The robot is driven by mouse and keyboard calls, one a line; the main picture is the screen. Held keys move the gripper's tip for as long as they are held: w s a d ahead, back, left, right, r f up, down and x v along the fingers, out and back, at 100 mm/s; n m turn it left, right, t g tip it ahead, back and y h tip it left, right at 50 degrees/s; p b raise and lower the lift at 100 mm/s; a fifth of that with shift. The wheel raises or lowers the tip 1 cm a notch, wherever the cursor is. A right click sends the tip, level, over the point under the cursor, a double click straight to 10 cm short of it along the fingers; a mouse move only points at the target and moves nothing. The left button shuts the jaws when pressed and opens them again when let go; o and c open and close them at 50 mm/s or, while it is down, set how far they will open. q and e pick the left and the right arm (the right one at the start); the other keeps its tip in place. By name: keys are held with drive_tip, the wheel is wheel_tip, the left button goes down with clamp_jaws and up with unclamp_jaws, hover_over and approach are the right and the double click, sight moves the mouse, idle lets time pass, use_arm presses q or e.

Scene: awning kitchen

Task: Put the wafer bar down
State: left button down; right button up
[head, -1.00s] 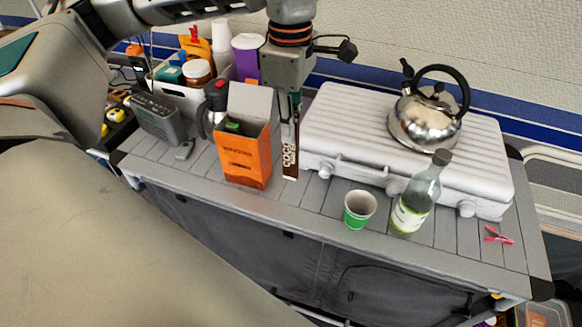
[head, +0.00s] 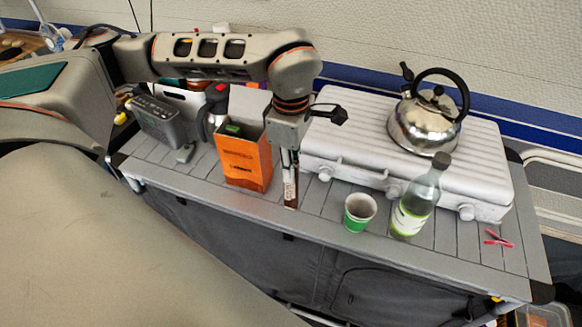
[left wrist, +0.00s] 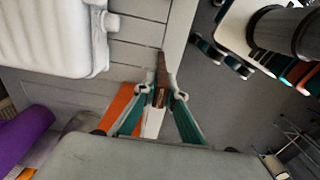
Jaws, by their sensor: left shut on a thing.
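The wafer bar (head: 291,192) is a thin, dark brown stick with white lettering. It hangs upright from my left gripper (head: 289,162), to the right of the orange box. Its lower end is at or just above the table top near the front edge; I cannot tell if it touches. In the left wrist view the bar (left wrist: 162,68) sticks out between the two green fingers of the gripper (left wrist: 162,93), which are closed around it. My right gripper is not in view.
The open orange box (head: 243,160) stands close left of the bar. The white camping stove (head: 340,145) with a steel kettle (head: 424,122) is behind right. A green cup (head: 359,212) and a bottle (head: 416,200) stand right. Bare slats (head: 322,200) lie between bar and cup.

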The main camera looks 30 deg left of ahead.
use_arm(q)
drive_tip(key=shift+f, duration=0.2)
drive_tip(key=c, duration=2.1)
unclamp_jaws()
drive_tip(key=shift+r, duration=0.1)
wheel_tip(320, 180, up, 12)
drive_tip(key=shift+r, duration=0.15)
